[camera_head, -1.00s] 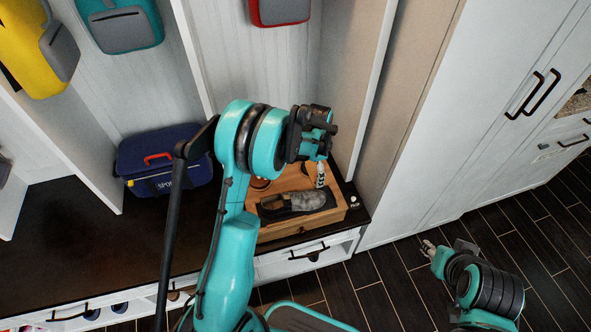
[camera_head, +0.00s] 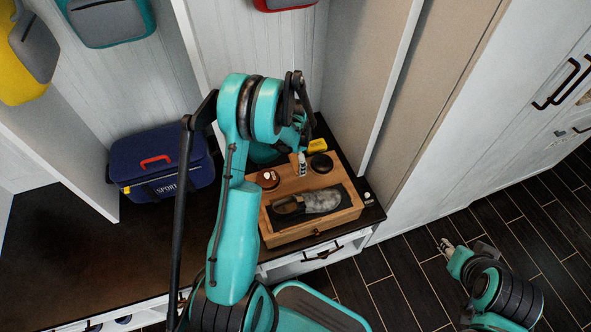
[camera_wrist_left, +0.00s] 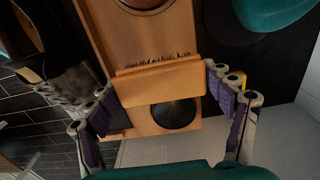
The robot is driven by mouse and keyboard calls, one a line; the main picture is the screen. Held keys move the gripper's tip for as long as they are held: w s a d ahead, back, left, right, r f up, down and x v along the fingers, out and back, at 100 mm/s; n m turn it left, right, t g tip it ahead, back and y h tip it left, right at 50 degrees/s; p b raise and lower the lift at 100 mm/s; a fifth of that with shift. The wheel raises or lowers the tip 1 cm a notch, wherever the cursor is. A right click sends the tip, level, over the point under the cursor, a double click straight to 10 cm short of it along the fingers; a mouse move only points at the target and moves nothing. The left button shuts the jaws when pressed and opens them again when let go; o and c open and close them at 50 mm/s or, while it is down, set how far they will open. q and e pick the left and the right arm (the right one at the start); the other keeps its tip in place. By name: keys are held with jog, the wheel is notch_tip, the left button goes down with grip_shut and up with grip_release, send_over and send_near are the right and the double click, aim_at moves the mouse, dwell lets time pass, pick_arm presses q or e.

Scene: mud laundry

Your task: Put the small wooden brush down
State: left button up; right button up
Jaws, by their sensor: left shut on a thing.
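The small wooden brush (camera_wrist_left: 160,88) shows in the left wrist view as a plain wooden block with dark bristles along its upper edge. My left gripper (camera_wrist_left: 162,84) is shut on it, one finger at each end. In the head view my left gripper (camera_head: 300,162) is over the back of the wooden shoe-care box (camera_head: 290,236), and the brush cannot be made out there. Whether the brush touches the box top is unclear. My right gripper (camera_head: 446,246) is at the lower right, over the floor, away from the box; its jaw opening is too small to judge.
A grey shoe (camera_head: 318,201) lies on the box's dark pad. A round brown-rimmed tin (camera_head: 268,179) and a black round tin (camera_head: 320,163) are on the box top. A yellow item (camera_head: 318,145) is behind. A blue bag (camera_head: 160,165) stands left; the dark bench (camera_head: 70,240) has free room.

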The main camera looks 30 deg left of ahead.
aim_at(295, 167)
pick_arm(q)
jog(key=shift+a+f, duration=0.2)
jog(key=shift+a, duration=0.05)
jog(key=shift+f, duration=0.3)
notch_tip(295, 167, down, 4)
jog(key=shift+r+b, duration=0.25)
jog(key=shift+b, duration=0.9)
jog(key=shift+r, duration=0.1)
jog(key=o, duration=1.1)
jog(key=shift+c, duration=0.2)
